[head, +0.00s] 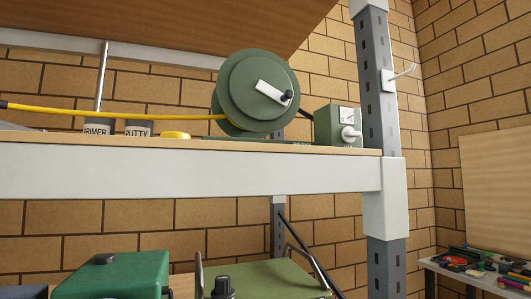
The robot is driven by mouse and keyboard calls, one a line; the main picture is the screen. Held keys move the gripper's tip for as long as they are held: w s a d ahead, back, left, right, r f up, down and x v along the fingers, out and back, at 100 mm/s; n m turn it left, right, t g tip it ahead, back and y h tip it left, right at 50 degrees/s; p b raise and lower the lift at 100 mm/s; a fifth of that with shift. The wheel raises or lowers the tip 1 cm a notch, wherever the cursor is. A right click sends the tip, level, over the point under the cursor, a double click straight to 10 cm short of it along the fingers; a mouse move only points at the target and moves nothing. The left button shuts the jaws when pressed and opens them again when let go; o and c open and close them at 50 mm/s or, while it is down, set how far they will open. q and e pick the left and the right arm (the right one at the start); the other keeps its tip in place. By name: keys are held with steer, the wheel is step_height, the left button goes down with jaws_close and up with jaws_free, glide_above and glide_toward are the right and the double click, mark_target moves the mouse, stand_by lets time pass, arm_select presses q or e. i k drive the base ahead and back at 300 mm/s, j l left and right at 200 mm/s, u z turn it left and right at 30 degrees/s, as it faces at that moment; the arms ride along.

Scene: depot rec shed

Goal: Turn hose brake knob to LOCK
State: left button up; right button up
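In the head view a green hose reel (250,88) with a pale crank and black handle stands on the upper shelf. A yellow hose (150,112) runs from it to the left. Right of the reel is a small green box (325,122) with a white dial plate (346,114). Below the plate is a pale grey knob (349,133), which looks like the brake knob. Its lettering and exact setting are too small to read. Neither of my grippers shows in the view, and nothing is seen touching the knob.
The box stands close to a slotted grey post (374,90) with a pale hook (404,73). Cans (139,128) and a yellow roll (175,135) sit left of the reel. A pale shelf beam (180,172) runs in front. Green equipment (120,278) stands below; a cluttered bench is right.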

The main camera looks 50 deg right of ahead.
mark_target(348, 134)
steer(key=z, duration=1.8)
